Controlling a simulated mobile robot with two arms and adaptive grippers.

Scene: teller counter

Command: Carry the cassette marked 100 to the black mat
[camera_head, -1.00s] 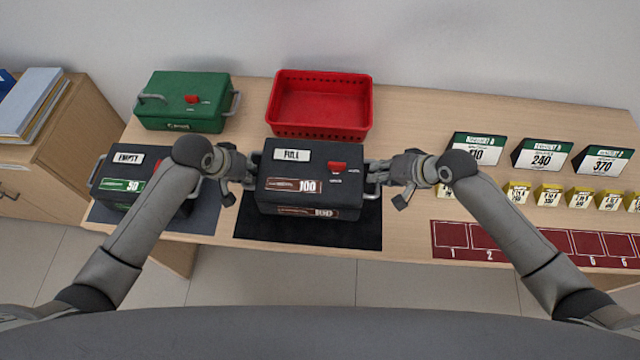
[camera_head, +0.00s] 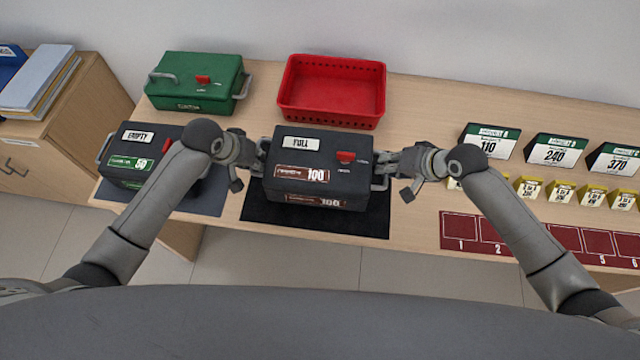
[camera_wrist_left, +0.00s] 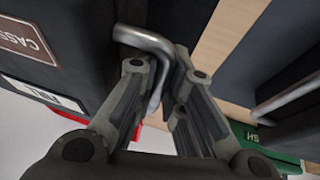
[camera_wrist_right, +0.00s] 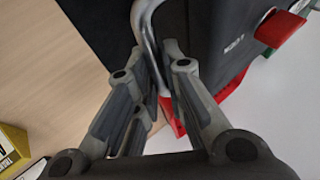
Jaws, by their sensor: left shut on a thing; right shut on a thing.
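The dark cassette marked 100 (camera_head: 275,165), labelled FULL with a red latch on its lid, is over the black mat (camera_head: 320,226) in the head view. The mat's front strip shows bare; I cannot tell whether the cassette touches it or hovers just above. My left gripper (camera_head: 254,160) is shut on the cassette's left handle, a grey metal bar (camera_wrist_left: 145,40) in the left wrist view. My right gripper (camera_head: 393,165) is shut on its right handle, also seen in the right wrist view (camera_wrist_right: 147,25).
A dark cassette marked 50, labelled EMPTY (camera_head: 130,145), sits on a grey mat (camera_head: 208,195) at left. A green cassette (camera_head: 195,85) and a red tray (camera_head: 332,113) stand behind. Price signs (camera_head: 556,152), yellow blocks (camera_head: 560,192) and a numbered red strip (camera_head: 490,245) lie at right.

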